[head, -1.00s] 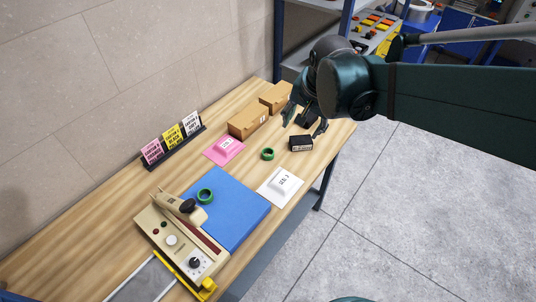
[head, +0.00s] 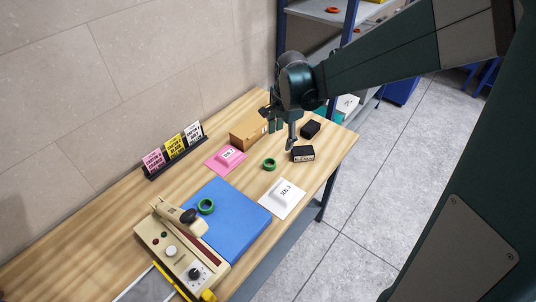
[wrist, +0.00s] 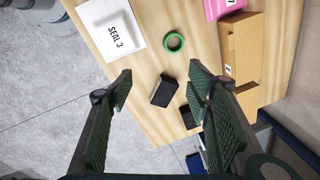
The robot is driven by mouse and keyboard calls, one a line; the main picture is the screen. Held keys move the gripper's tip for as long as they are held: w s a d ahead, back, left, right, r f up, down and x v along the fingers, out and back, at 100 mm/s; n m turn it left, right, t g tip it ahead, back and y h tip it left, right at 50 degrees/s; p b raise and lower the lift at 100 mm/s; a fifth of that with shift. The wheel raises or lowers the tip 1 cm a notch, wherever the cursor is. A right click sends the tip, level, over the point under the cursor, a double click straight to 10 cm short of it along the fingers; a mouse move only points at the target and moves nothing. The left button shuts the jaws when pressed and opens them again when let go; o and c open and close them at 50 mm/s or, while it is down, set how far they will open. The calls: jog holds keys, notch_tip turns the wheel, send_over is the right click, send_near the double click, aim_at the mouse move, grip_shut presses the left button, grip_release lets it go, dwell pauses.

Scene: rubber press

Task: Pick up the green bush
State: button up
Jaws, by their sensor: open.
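One green bush, a ring (head: 269,164), lies on the wooden table between the pink pad and the white SEAL 3 pad. It also shows at the top of the wrist view (wrist: 174,42). A second green ring (head: 206,206) lies on the blue mat (head: 237,226).
Two black boxes stand near the right edge, one in front (head: 302,153) and one behind (head: 310,129). A cardboard box (head: 247,132) stands at the back left. The pink pad (head: 225,160) and SEAL 3 pad (head: 282,197) flank the ring. A press (head: 182,248) stands at front.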

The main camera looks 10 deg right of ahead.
aim_at(268, 160)
jog(key=w+a+f+m+g, duration=0.1)
jog(key=w+a+f+m, duration=0.1)
jog(key=f, duration=0.4)
jog(key=w+a+f+m, duration=0.2)
jog(key=w+f, duration=0.2)
jog(key=f, duration=0.3)
jog(key=shift+m+g, duration=0.3)
jog(key=shift+g, duration=0.1)
jog(key=shift+w+a+f, duration=0.1)
jog(key=shift+f, duration=1.15)
jog(key=shift+f, duration=0.1)
jog(key=shift+w+a+f, duration=0.1)
jog(key=shift+a+f, duration=0.05)
jog(key=shift+f, duration=2.35)
jog(key=shift+c, duration=0.3)
jog(key=c, duration=0.8)
